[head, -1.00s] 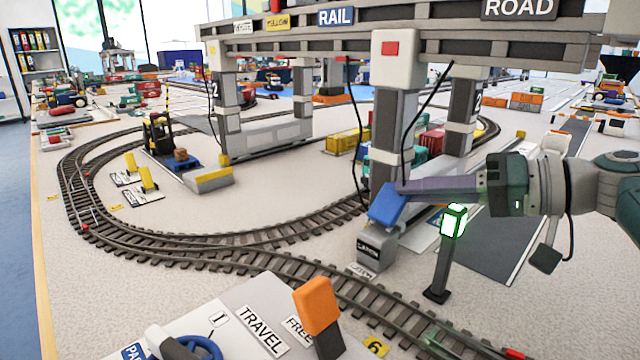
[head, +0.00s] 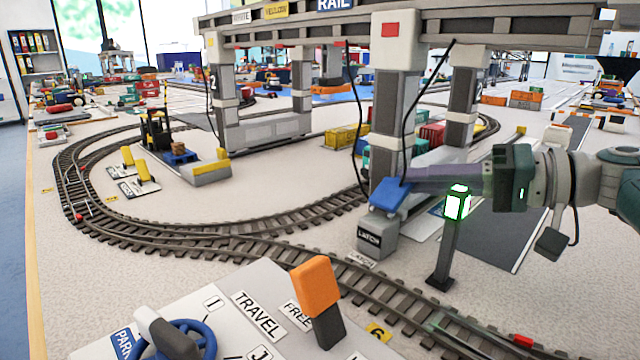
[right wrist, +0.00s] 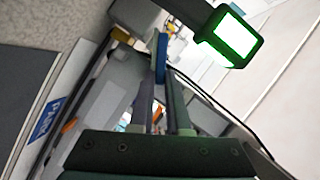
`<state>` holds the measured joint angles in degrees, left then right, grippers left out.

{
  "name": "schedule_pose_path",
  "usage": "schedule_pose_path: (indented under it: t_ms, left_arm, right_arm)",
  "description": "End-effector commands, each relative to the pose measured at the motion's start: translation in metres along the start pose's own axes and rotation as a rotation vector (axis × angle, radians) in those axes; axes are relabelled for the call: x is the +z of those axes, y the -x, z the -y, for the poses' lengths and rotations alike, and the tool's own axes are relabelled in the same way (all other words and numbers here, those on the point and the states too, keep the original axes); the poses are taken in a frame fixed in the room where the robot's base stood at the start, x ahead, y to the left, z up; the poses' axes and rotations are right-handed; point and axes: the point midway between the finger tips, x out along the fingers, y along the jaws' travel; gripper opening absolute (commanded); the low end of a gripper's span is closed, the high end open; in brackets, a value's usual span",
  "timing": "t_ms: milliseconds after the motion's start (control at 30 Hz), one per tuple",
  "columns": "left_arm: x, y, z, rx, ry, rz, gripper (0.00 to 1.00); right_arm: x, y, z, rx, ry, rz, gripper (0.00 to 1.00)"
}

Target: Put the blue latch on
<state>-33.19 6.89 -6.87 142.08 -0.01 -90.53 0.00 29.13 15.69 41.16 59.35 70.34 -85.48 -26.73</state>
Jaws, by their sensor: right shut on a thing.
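The blue latch (head: 391,194) is a flat blue lever on top of a grey box labelled LATCH (head: 375,238), at the foot of the gantry's near leg. In the head view it lies nearly level, tilted slightly. My right gripper (head: 408,182) reaches in from the right and is shut on the latch. In the right wrist view the latch (right wrist: 161,58) shows as a thin blue edge between the fingers (right wrist: 158,95). My left gripper is not in view.
A post with a lit green lamp (head: 457,203) stands close under my right arm. The gantry leg (head: 393,120) rises right behind the latch, with black cables. Rail track (head: 330,268) runs in front. A console with an orange lever (head: 316,290) and blue wheel is nearest.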

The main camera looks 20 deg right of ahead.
Motion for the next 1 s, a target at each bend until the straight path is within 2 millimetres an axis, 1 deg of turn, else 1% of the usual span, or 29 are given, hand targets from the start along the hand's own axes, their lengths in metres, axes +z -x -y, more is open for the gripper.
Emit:
schedule_pose_path:
  t_ms: [33,100,300,500,700,1000]
  left_arm:
    - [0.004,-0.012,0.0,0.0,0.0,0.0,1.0]
    - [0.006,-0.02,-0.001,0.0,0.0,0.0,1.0]
    - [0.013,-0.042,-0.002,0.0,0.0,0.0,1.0]
    - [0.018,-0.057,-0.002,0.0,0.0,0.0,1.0]
    - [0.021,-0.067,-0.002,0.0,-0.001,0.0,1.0]
    - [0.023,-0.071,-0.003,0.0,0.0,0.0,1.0]
  right_arm:
    - [0.002,-0.001,-0.008,-0.014,-0.032,-0.001,0.0]
    - [0.002,-0.001,-0.012,-0.037,-0.087,-0.001,0.0]
    - [0.002,-0.001,-0.023,-0.1,-0.239,-0.001,0.0]
    - [0.003,-0.002,-0.03,-0.155,-0.368,-0.001,0.0]
    - [0.004,-0.002,-0.034,-0.189,-0.457,-0.001,0.0]
    - [0.004,-0.002,-0.035,-0.211,-0.509,-0.001,0.0]
